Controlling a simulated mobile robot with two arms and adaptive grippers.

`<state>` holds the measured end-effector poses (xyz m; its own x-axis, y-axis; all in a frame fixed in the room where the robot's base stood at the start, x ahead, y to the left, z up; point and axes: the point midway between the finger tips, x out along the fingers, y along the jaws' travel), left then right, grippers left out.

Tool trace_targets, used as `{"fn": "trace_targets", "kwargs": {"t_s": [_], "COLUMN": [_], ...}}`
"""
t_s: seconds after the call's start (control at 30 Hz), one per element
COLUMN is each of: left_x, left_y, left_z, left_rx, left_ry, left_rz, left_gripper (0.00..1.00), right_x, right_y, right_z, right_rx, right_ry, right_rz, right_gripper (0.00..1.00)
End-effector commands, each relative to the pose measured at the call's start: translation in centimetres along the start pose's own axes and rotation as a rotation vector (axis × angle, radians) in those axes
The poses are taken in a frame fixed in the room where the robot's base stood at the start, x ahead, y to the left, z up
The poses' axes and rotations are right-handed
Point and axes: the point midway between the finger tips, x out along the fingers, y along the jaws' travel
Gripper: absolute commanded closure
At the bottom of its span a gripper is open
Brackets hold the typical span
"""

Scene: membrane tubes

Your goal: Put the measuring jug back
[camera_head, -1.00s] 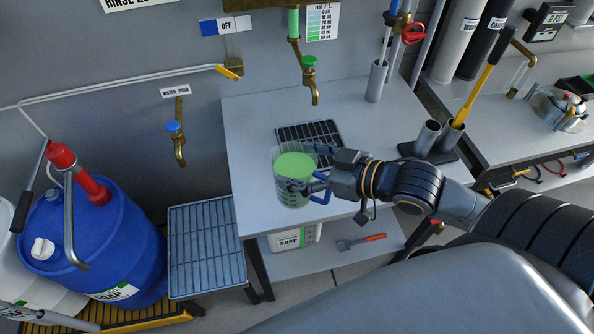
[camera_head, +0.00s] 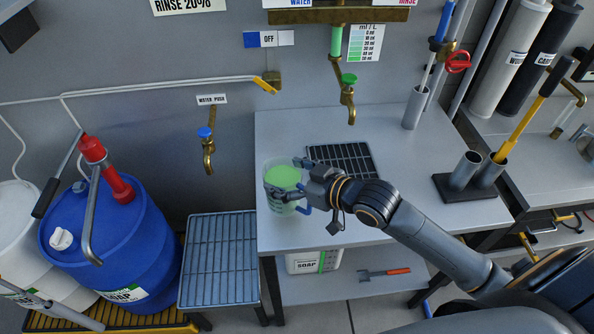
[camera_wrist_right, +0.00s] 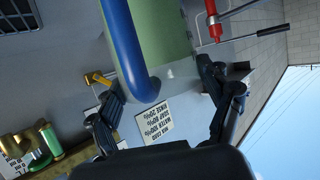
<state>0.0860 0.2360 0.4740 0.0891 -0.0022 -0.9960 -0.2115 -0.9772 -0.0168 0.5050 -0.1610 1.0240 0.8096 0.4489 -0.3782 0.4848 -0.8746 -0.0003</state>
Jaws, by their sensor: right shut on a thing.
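The measuring jug (camera_head: 284,196) is a clear cup with green liquid in it and a blue handle. In the head view it is near the left edge of the grey table (camera_head: 420,215), left of the black drain grid (camera_head: 342,161). My right gripper (camera_head: 290,180) is shut on the jug from its right side, with fingers around its wall. The jug looks upright; whether its base touches the table I cannot tell. In the right wrist view the jug (camera_wrist_right: 160,30) and its blue handle fill the upper middle, between the fingers of my right gripper (camera_wrist_right: 165,95). My left gripper is not in view.
A brass tap with a green knob (camera_head: 348,90) hangs above the drain grid. A water tap (camera_head: 207,150) is on the wall above a lower slatted stand (camera_head: 218,260). A blue drum (camera_head: 110,245) stands at left. Metal holders (camera_head: 465,170) stand on the table's right.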

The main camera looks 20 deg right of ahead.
Motion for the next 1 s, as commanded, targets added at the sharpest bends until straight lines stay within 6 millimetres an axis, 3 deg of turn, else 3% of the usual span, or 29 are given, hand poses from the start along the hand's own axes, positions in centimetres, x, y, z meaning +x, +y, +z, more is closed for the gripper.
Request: {"fn": "trace_targets", "kwargs": {"t_s": [0.2, 0.47, 0.87, 0.9, 1.0], "left_x": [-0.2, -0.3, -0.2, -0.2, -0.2], "left_y": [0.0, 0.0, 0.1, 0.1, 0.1], "left_z": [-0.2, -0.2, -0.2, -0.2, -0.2], "left_rx": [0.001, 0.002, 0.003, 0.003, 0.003], "left_ry": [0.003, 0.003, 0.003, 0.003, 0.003], "left_rz": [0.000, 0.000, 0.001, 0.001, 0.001], "left_gripper": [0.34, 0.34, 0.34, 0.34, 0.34], "right_x": [1.3, 2.2, 2.4, 2.5, 2.4], "right_y": [0.1, 0.1, 0.1, 0.1, 0.1], "right_z": [0.4, 3.1, 3.5, 3.7, 3.7], "right_rx": [-0.001, -0.001, -0.001, 0.000, 0.000], "right_ry": [0.006, 0.005, 0.006, 0.000, 0.000], "right_rz": [0.000, 0.000, 0.000, 0.000, 0.000], "right_gripper": [0.84, 0.84, 0.84, 0.19, 0.00]}}
